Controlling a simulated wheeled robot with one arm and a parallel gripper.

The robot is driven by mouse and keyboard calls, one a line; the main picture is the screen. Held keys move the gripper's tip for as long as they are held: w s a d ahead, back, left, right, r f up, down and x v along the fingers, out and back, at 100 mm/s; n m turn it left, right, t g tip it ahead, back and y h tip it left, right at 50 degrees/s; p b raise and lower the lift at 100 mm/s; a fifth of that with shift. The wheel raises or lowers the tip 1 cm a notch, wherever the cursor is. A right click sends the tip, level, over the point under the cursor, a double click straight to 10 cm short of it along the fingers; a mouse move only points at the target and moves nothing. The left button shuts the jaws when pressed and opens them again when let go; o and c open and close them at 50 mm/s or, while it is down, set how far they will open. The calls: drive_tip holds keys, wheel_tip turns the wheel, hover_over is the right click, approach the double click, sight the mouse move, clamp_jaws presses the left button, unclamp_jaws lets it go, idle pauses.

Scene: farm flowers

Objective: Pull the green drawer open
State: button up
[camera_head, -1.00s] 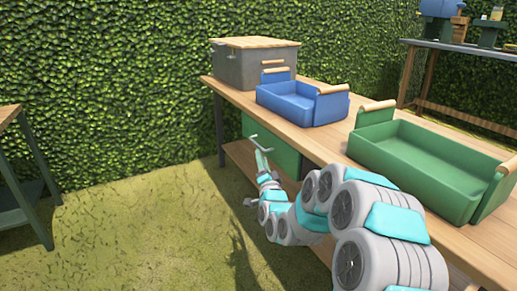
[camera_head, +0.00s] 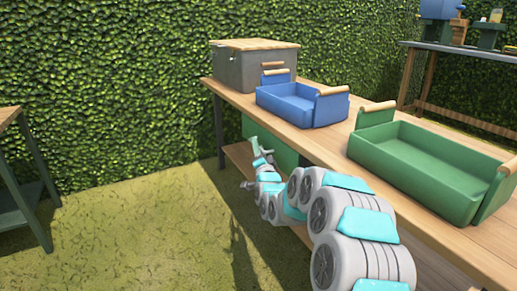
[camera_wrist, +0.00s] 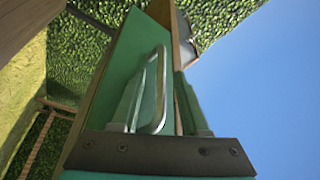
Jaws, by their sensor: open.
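The green drawer (camera_head: 284,155) sits under the wooden tabletop, partly hidden behind my arm. In the wrist view its flat green front (camera_wrist: 122,62) fills the middle, with a bent metal handle (camera_wrist: 160,92) standing out from it. My gripper (camera_wrist: 163,108) is open, and the handle shows between its two green fingers. I cannot tell whether the fingers touch it. In the head view my gripper (camera_head: 256,146) is in front of the drawer and covers the handle. No gap shows around the drawer front.
On the wooden table (camera_head: 327,141) stand a green tray (camera_head: 425,170), a blue tray (camera_head: 296,106) and a grey box (camera_head: 252,68) with a wooden lid. Another table (camera_head: 15,160) stands at the left. The grass in front is open, with a hedge behind.

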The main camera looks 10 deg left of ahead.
drive_tip(key=shift+c, duration=0.3)
clamp_jaws()
idle(1.0)
